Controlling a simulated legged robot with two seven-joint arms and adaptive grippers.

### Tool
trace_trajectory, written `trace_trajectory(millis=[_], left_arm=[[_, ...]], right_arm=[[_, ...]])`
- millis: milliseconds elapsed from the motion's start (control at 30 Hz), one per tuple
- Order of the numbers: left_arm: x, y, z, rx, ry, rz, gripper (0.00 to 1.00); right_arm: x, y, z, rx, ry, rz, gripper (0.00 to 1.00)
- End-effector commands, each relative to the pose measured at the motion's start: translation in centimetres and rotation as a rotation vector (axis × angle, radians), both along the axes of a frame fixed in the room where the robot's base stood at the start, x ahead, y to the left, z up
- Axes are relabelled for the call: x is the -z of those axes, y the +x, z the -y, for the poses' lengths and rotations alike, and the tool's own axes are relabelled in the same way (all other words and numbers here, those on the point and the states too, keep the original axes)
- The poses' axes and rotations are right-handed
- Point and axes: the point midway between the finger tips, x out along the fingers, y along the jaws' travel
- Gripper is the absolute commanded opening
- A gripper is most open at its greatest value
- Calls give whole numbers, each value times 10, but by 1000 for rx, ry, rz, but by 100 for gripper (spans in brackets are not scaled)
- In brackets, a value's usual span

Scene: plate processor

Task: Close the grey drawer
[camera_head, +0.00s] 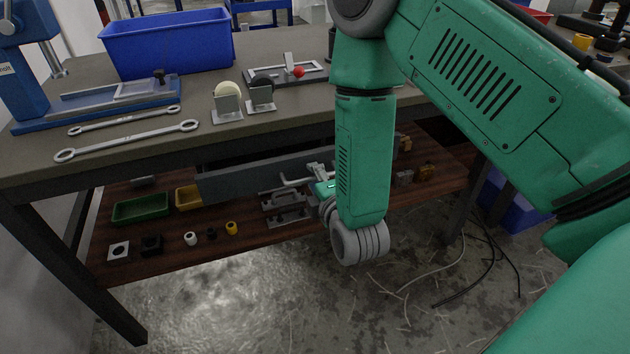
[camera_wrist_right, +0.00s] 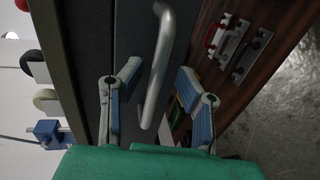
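The grey drawer (camera_head: 245,181) hangs under the workbench top in the head view. A dark gap shows above its front, and my arm hides its right part. Its metal bar handle (camera_wrist_right: 160,68) shows large in the right wrist view. My right gripper (camera_wrist_right: 160,80) is open, with one blue-padded finger on each side of the handle and visible space between them. In the head view my right gripper (camera_head: 322,187) is at the drawer front near the handle, partly hidden by my forearm. My left gripper is not in view.
The workbench top (camera_head: 290,110) holds a blue bin (camera_head: 168,45), wrenches (camera_head: 127,141) and fixtures. The wooden lower shelf (camera_head: 255,235) carries a green tray (camera_head: 141,208), a yellow tray (camera_head: 188,197) and small parts. Cables lie on the floor at right.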

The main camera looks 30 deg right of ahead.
Motion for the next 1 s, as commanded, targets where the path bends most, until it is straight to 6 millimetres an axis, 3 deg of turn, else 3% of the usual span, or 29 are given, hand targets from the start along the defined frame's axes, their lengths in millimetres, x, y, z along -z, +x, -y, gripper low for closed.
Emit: trace_trajectory(millis=[200, 233, 300, 333, 567, 800, 900, 933, 1000], left_arm=[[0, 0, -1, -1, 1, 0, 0], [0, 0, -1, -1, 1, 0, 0], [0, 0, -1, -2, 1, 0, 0], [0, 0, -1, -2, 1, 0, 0], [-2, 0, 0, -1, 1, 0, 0], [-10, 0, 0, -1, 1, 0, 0], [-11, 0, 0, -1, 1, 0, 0], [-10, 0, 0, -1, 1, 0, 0], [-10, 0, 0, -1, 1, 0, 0]], right_arm=[[-1, 1, -3, -2, -3, 0, 31], [-1, 0, -2, -1, -2, 1, 27], [0, 0, 0, -2, 1, 0, 3], [0, 0, 0, -2, 1, 0, 0], [1, 4, 5, 4, 1, 1, 0], [0, 40, 15, 9, -2, 1, 0], [0, 44, 17, 10, -2, -1, 0], [1, 44, 17, 10, -1, 0, 5], [1, 43, 16, 9, 0, 0, 30]])
